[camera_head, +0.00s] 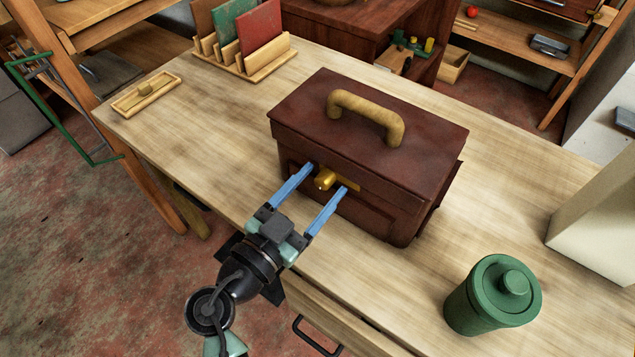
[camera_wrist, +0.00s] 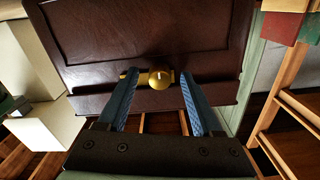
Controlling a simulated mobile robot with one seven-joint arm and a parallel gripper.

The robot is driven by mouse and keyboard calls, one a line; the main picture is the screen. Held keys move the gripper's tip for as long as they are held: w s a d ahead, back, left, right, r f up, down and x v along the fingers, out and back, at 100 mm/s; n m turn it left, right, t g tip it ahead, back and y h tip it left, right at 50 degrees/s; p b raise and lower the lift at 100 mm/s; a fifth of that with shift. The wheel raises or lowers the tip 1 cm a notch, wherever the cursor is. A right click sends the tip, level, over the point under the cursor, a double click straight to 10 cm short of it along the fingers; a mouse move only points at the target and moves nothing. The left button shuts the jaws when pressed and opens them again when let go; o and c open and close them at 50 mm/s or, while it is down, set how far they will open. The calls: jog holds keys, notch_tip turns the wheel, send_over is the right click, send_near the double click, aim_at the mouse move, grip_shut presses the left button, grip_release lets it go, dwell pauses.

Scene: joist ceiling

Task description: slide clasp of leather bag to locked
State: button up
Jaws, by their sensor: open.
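The dark brown leather bag (camera_head: 365,150) stands upright on the wooden table, its tan handle (camera_head: 365,115) on top of the closed lid. A brass clasp (camera_head: 327,179) with a knob sits on the bag's front, below the lid edge. My gripper (camera_head: 328,177) is open in front of it, one blue finger on each side of the knob. In the wrist view the clasp knob (camera_wrist: 160,79) shows between and just beyond the fingertips of my gripper (camera_wrist: 160,83). I cannot tell whether either finger touches the knob or the bag front.
A green lidded canister (camera_head: 492,295) stands at the table's front right, with a pale box (camera_head: 600,215) beyond it. A wooden rack with books (camera_head: 240,57) and a small wooden tray (camera_head: 147,94) are at the left. The tabletop (camera_head: 215,130) left of the bag is clear.

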jog(key=shift+d, duration=0.1)
grip_shut()
dwell(0.3)
dwell(1.1)
